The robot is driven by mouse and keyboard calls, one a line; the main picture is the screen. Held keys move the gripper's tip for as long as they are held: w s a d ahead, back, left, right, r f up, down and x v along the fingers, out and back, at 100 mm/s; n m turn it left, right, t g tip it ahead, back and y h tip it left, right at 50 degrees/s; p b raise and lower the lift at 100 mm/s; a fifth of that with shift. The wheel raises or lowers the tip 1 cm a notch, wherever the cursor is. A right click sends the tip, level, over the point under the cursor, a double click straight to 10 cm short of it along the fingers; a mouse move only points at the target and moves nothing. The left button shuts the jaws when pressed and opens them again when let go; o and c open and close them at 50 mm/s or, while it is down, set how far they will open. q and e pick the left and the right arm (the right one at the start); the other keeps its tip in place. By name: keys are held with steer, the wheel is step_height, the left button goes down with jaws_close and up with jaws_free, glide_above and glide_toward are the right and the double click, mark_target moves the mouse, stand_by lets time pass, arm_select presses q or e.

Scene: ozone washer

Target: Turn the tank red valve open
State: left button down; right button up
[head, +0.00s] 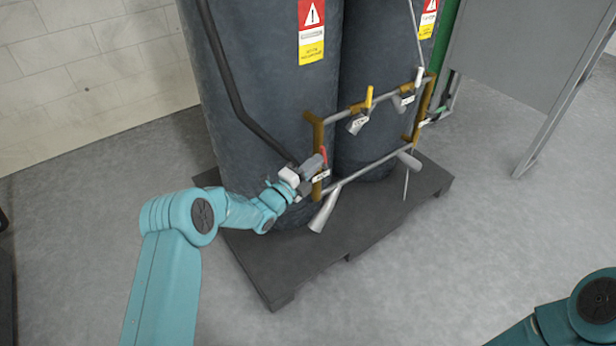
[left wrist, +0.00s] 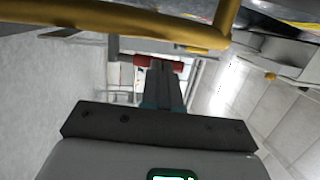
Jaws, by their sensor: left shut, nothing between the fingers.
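The red valve handle (head: 324,154) is a small upright lever at the left end of the pipe rack on the dark tanks (head: 260,110). In the left wrist view the red handle (left wrist: 145,61) lies across the picture just beyond my fingertips. My left gripper (head: 319,161) is shut with nothing in it, right beside the red handle. In the left wrist view the left fingers (left wrist: 162,72) are together and overlap the handle; I cannot tell whether they touch it. Part of the valve is hidden behind the gripper. My right gripper is not in view.
A yellow valve handle (head: 369,96) and a white one (head: 419,76) stand on the upper pipe. Brass-coloured posts (head: 316,130) frame the rack. A slanted nozzle (head: 324,211) hangs below. The tanks stand on a dark pallet (head: 268,275). The floor in front is clear.

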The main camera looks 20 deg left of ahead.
arm_select(q)
steer(key=shift+w+d+r+g+b, duration=0.25)
steer(key=shift+w+r+g+b, duration=0.05)
steer(key=shift+w+b, duration=0.05)
steer(key=shift+d+r, duration=0.1)
steer(key=shift+r, duration=0.1)
stand_by(0.5)
